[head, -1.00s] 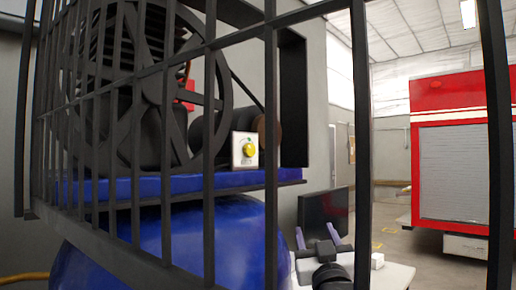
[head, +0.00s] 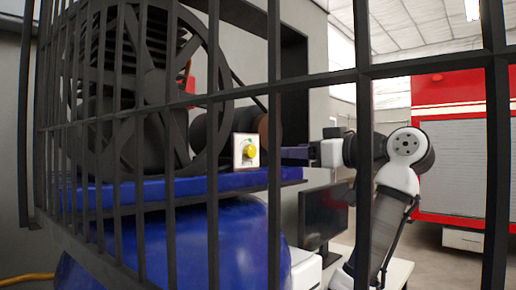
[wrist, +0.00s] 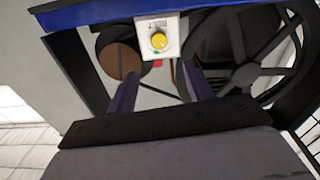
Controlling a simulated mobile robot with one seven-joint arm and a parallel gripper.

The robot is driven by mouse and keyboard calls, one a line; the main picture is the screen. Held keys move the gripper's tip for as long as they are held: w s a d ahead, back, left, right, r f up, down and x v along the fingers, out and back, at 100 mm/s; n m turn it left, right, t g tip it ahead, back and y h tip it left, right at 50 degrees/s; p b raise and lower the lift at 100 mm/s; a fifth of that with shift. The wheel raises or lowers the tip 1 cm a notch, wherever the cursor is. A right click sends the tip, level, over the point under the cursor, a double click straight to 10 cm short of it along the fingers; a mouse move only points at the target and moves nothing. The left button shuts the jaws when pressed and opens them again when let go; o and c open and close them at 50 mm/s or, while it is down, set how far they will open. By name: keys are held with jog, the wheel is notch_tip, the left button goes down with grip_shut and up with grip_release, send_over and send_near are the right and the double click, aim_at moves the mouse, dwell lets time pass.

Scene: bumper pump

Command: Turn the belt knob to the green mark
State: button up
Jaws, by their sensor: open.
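The belt knob (head: 249,151) is a round yellow knob on a white plate (head: 238,161), above the blue deck of the pump. In the wrist view the yellow knob (wrist: 159,41) sits on the plate marked BELT, with a green mark (wrist: 155,53) at its edge. My gripper (head: 284,155) is to the right of the knob in the head view, pointing left at it. In the wrist view my gripper (wrist: 158,85) has its two purple fingers spread apart, with nothing between them. The fingertips are apart from the knob.
A black barred cage (head: 211,120) stands between the head camera and the pump. A large spoked wheel (head: 150,90) is left of the knob, and a blue tank (head: 190,245) is below. A monitor (head: 322,215) stands below my arm. A red truck (head: 460,150) is at the right.

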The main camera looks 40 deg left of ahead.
jog(key=a+p, duration=0.1)
jog(key=a, duration=0.2)
jog(key=a+p, duration=0.2)
jog(key=a, duration=0.2)
jog(key=a+p, duration=0.1)
jog(key=a, duration=0.3)
jog(key=shift+w+a+r, duration=0.1)
jog(key=shift+w, duration=0.3)
jog(key=shift+w+a+p, duration=0.1)
jog(key=shift+a+p, duration=0.25)
jog(key=shift+a, duration=0.15)
jog(key=c, duration=1)
